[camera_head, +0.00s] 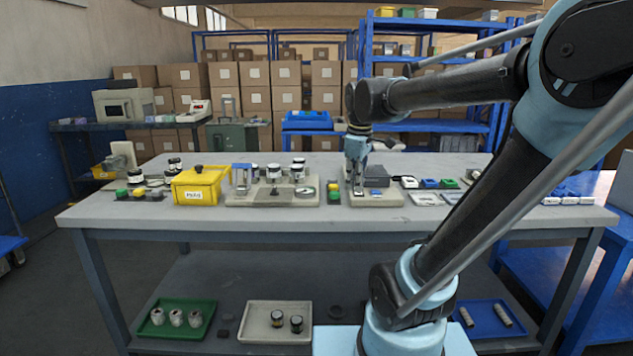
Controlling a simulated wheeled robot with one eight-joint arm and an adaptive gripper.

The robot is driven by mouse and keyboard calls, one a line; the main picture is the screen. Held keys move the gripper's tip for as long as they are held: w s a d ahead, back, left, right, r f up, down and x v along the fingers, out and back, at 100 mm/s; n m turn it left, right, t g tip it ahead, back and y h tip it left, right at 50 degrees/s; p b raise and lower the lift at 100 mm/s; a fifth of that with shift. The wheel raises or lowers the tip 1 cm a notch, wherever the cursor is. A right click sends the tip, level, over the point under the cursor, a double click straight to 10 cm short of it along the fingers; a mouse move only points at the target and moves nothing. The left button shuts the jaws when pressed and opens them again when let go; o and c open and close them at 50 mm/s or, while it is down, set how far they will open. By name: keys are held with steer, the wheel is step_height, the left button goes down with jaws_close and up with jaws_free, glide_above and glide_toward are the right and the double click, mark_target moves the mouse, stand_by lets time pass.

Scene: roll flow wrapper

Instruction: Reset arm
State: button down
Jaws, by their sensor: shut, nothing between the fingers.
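My arm comes in from the right, and its forearm reaches left across the table. My gripper (357,188) points down from the wrist, in front of a pale base plate (385,199) with a dark grey block (377,176) on it. The fingers look shut with nothing between them. They are small in this view, and I cannot tell whether they touch the plate.
The grey table (125,214) carries a yellow box (197,186), a fixture plate with several jars (283,198) and small coloured blocks. The lower shelf holds a green tray (208,306), a beige tray (247,321) and a blue tray (477,331). Cartons and blue racks stand behind.

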steer(key=s+d+f+m, duration=0.4)
steer(key=s+f+m, duration=0.2)
steer(key=s+f, duration=0.1)
steer(key=s+d+f+m, duration=0.4)
steer(key=s+f+m, duration=0.2)
steer(key=f, duration=0.3)
steer(key=shift+s+f+t, duration=0.3)
steer(key=shift+s, duration=0.25)
